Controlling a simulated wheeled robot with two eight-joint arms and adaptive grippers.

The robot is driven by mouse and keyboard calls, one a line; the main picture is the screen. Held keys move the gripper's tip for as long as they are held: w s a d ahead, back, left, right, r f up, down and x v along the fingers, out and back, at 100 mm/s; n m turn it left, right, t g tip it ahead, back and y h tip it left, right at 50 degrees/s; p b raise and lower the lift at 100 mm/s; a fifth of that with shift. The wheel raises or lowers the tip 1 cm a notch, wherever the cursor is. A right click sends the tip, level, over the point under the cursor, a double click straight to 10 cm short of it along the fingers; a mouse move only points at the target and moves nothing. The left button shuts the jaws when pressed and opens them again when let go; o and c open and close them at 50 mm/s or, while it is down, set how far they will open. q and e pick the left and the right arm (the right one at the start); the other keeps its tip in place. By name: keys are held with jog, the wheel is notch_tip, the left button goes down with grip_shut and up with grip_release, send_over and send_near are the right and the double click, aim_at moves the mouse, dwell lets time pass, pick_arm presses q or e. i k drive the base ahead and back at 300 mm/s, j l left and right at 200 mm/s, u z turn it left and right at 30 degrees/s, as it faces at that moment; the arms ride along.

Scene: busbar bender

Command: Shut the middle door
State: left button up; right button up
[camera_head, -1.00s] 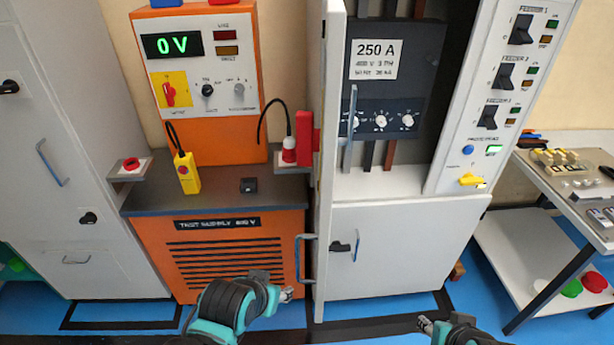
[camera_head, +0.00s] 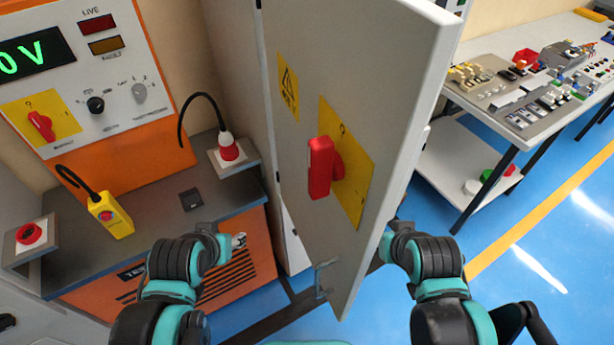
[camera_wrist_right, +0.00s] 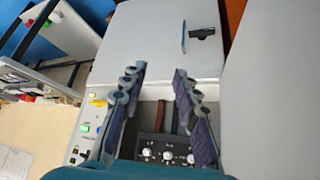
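The middle door (camera_head: 350,110) is a tall grey panel swung open, its edge towards me in the head view. It carries a red rotary handle (camera_head: 322,168) on a yellow plate and a pull handle (camera_head: 322,278) near its lower end. My left gripper (camera_head: 238,240) is left of the door, apart from it; its fingers are too small to judge. My right arm reaches to the door's right edge, its gripper hidden behind the door there. In the right wrist view my right gripper (camera_wrist_right: 158,78) is open and empty, with a plain grey panel to its right.
The orange test supply (camera_head: 110,240) with a yellow pendant (camera_head: 110,215) and red plug (camera_head: 228,150) stands left. A bench (camera_head: 480,125) with parts stands at the right. The wrist view shows a cabinet front with knobs (camera_wrist_right: 168,156). Blue floor (camera_head: 540,250) is clear at right.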

aim_at(366, 75)
jog(key=k+j+z, duration=0.35)
jog(key=k+j, duration=0.2)
jog(key=k+j+u, duration=0.15)
jog(key=k+j, duration=0.1)
jog(key=k, duration=0.05)
